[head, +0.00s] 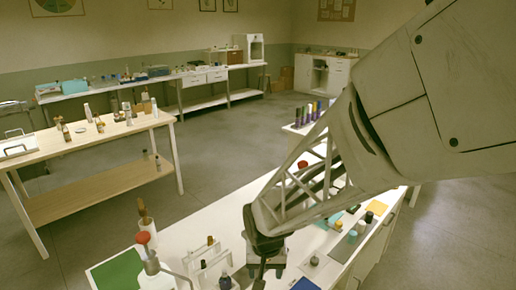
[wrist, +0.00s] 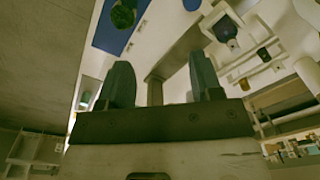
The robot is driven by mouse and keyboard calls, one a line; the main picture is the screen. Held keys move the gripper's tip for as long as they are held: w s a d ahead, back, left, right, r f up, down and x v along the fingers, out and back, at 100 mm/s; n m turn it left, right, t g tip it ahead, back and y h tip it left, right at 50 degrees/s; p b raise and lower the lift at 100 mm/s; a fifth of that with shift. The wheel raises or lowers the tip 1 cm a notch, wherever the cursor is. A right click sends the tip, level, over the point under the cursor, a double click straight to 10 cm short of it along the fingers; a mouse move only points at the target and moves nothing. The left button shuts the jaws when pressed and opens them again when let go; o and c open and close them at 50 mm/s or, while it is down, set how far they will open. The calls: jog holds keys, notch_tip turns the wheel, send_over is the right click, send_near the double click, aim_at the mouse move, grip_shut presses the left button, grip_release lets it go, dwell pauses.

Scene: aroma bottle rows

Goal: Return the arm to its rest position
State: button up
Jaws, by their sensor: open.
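My gripper (head: 268,277) hangs over the front part of the white bench (head: 240,205) in the head view, on the end of my arm, which reaches in from the upper right. In the wrist view its two dark fingers (wrist: 162,78) stand apart with nothing held between them. A blue mat (wrist: 114,28) with a dark green-topped item (wrist: 124,13) on it lies beyond the fingers. A white rack (wrist: 250,60) with small bottles is to their right. In the head view my arm hides part of the bench.
Close to the gripper stand a white holder (head: 212,272) with bottles, a red-capped white stand (head: 150,262) and a green mat (head: 118,270). A wooden table (head: 90,140) stands left, with open floor (head: 225,140) between.

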jog(key=s+d+r+t, duration=0.2)
jog(key=s+d+r, duration=1.3)
jog(key=r, duration=0.3)
jog(key=shift+d, duration=0.8)
dwell(1.2)
